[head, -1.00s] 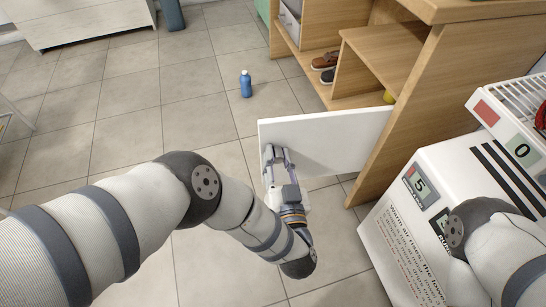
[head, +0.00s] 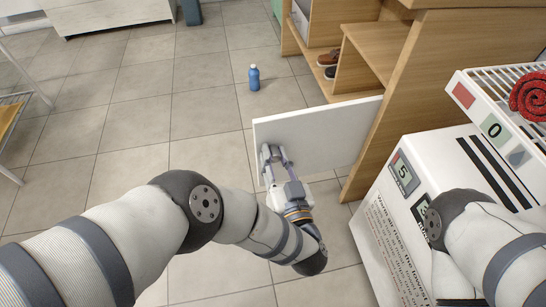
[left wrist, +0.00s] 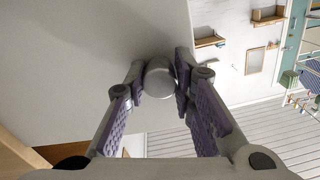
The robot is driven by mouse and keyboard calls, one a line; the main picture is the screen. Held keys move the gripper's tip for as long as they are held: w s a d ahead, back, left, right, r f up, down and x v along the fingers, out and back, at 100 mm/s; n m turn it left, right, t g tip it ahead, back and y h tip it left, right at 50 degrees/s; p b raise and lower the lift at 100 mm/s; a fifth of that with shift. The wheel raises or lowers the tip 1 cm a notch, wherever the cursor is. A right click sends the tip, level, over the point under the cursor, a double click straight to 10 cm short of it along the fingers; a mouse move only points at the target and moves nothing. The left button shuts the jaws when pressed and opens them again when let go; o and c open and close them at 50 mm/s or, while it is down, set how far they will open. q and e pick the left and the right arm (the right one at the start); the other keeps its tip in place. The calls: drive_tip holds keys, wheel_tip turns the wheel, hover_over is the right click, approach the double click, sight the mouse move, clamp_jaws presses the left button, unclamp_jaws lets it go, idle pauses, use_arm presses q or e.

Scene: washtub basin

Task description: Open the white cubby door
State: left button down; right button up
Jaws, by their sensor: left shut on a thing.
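The white cubby door (head: 322,132) stands swung out from the wooden cubby unit (head: 377,50), with its panel facing me. My left gripper (head: 273,155) is at the door's left part, away from the hinge side. In the left wrist view, the left gripper's fingers (left wrist: 158,88) are closed around a round silvery knob (left wrist: 158,78) on the white door panel (left wrist: 100,45). In the head view the knob is hidden by the fingers. My right arm comes in at the right, and its gripper is not in view.
A blue bottle (head: 254,78) stands on the tiled floor beyond the door. Shoes (head: 329,60) sit in the unit. The floor left of the door is clear.

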use_arm(q)
drive_tip(key=shift+f, duration=0.1)
drive_tip(key=c, duration=1.3)
unclamp_jaws()
drive_tip(key=shift+c, duration=0.2)
drive_tip(key=v, duration=0.7)
drive_tip(key=shift+s, duration=0.25)
drive_tip(key=shift+d, duration=0.1)
